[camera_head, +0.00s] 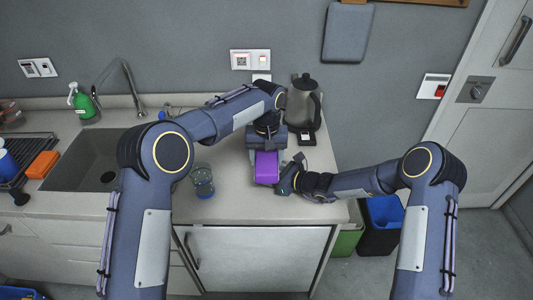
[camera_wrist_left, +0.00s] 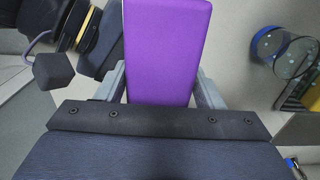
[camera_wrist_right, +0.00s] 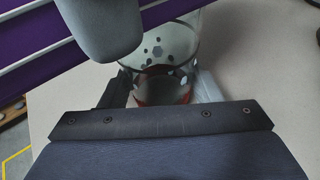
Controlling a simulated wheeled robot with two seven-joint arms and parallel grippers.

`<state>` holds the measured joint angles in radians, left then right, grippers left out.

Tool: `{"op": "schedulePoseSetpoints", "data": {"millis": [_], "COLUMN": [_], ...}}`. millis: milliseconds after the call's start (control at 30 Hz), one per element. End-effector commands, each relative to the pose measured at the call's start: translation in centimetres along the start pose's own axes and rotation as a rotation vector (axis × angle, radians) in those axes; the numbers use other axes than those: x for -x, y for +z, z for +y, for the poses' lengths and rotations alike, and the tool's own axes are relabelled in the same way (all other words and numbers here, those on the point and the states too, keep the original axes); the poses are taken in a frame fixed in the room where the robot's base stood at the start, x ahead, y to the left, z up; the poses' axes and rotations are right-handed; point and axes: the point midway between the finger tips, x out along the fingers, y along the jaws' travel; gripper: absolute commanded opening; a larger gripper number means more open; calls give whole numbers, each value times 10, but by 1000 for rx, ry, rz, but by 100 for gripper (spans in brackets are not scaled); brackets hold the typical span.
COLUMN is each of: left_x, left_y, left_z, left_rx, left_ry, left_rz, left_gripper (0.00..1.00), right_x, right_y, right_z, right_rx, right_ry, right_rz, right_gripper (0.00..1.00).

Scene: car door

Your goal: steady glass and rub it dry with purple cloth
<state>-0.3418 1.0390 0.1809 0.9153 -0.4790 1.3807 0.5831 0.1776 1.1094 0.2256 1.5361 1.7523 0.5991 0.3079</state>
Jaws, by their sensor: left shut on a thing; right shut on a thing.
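The purple cloth (camera_head: 266,168) looks like a thick folded block and hangs below my left gripper (camera_head: 266,152), over the counter's front part. It also fills the middle of the left wrist view (camera_wrist_left: 167,50), where my left gripper (camera_wrist_left: 163,95) is shut on it. My right gripper (camera_head: 286,180) is just right of the cloth in the head view. In the right wrist view, my right gripper (camera_wrist_right: 165,92) is shut on a clear glass (camera_wrist_right: 160,55) with dark hexagon marks and a red base. In the head view this glass is hidden by the cloth and grippers. I cannot tell whether cloth and glass touch.
Another clear glass with a blue base (camera_head: 203,182) stands left on the counter. A kettle (camera_head: 302,105) stands behind the grippers. A sink (camera_head: 92,160), green spray bottle (camera_head: 82,101) and orange sponge (camera_head: 42,164) are farther left. Bins (camera_head: 382,222) stand right of the counter.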

Motion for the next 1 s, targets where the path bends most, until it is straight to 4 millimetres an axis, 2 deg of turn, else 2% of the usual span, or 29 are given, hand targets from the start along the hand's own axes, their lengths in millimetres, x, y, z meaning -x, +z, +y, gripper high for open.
{"op": "schedulePoseSetpoints", "data": {"millis": [233,433,1000], "left_x": [0,0,0], "left_y": [14,17,-16], "left_z": [0,0,0], "left_rx": [-1,0,2], "left_ry": [-1,-1,0], "left_rz": [0,0,0], "left_gripper": [43,43,43], "right_x": [0,0,0], "right_y": [0,0,0], "right_z": [0,0,0], "right_rx": [0,0,0], "right_ry": [0,0,0], "right_rz": [0,0,0], "right_gripper": [44,44,44]}}
